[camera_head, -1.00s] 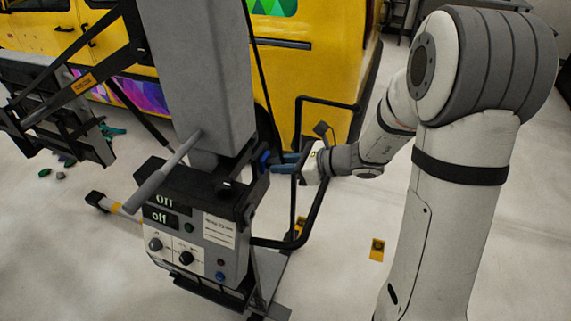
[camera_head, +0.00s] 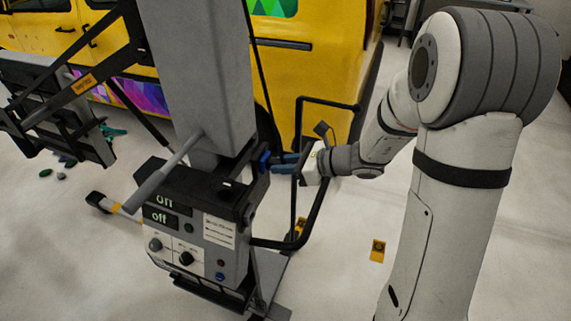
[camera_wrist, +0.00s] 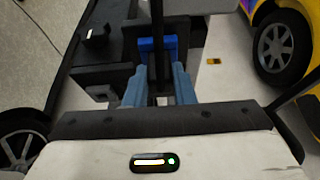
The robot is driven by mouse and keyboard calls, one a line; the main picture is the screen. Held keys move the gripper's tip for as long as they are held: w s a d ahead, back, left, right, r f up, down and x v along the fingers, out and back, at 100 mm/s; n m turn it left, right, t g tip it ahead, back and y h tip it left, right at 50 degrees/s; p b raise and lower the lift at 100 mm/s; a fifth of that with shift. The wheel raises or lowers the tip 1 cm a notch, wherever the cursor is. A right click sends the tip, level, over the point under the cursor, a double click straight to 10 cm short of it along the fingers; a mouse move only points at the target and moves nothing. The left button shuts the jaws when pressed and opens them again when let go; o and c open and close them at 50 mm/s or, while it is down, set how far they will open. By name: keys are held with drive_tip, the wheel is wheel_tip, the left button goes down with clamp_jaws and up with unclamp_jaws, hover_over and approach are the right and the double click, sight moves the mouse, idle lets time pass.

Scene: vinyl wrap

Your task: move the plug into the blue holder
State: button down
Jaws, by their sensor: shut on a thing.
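The blue holder (camera_head: 264,161) is on the side of the grey machine, beside its column, in the head view. It shows as a bright blue piece (camera_wrist: 158,44) at the top middle of the wrist view. My gripper (camera_head: 276,163) is right at the holder, with its blue-grey fingers pointing at it. In the wrist view my gripper (camera_wrist: 158,70) is shut on a dark, narrow thing between the fingers, which I take to be the plug (camera_wrist: 158,62). The plug is mostly hidden by the fingers and is very close to the blue holder; I cannot tell whether it is inside.
The machine's control box (camera_head: 190,235) shows "off" displays and knobs. A black tube handle (camera_head: 318,200) loops close around my gripper. A yellow van (camera_head: 320,60) stands behind. Open pale floor (camera_head: 340,285) lies in front and to the right.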

drive_tip(key=c, duration=1.1)
unclamp_jaws()
drive_tip(key=shift+c, duration=0.2)
drive_tip(key=s+d+r+n+h, duration=0.3)
drive_tip(key=s+d+n+h, duration=0.3)
drive_tip(key=s+d+n, duration=0.2)
drive_tip(key=s+d+r+n+g+h+b, duration=0.1)
drive_tip(key=s+d+r+n+h, duration=0.3)
drive_tip(key=s+n, duration=0.8)
drive_tip(key=d+n+h, duration=0.2)
drive_tip(key=d, duration=0.2)
drive_tip(key=shift+s+d+h, duration=0.2)
drive_tip(key=shift+d+h, duration=0.05)
drive_tip(key=shift+h, duration=0.05)
